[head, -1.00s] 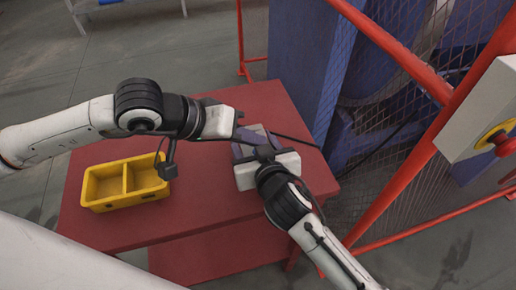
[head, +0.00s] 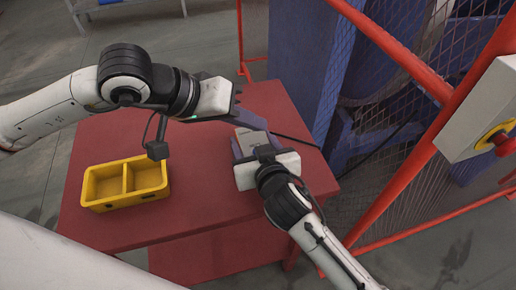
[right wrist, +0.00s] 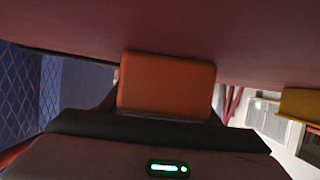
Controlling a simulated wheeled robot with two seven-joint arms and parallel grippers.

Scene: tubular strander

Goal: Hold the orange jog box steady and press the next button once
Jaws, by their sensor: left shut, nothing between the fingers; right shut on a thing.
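The orange jog box (right wrist: 167,85) fills the middle of the right wrist view, just beyond the dark finger part of my right gripper. That gripper is shut on the jog box. My left gripper (head: 238,97) is shut and empty, up and to the left of the box, apart from it. The buttons are too small to make out.
A yellow two-compartment bin (head: 125,184) stands on the left of the red table (head: 200,185). A dark cable (head: 296,139) runs right from the box. A red-framed mesh guard (head: 385,195) and a grey box with a red emergency stop (head: 503,145) are at the right.

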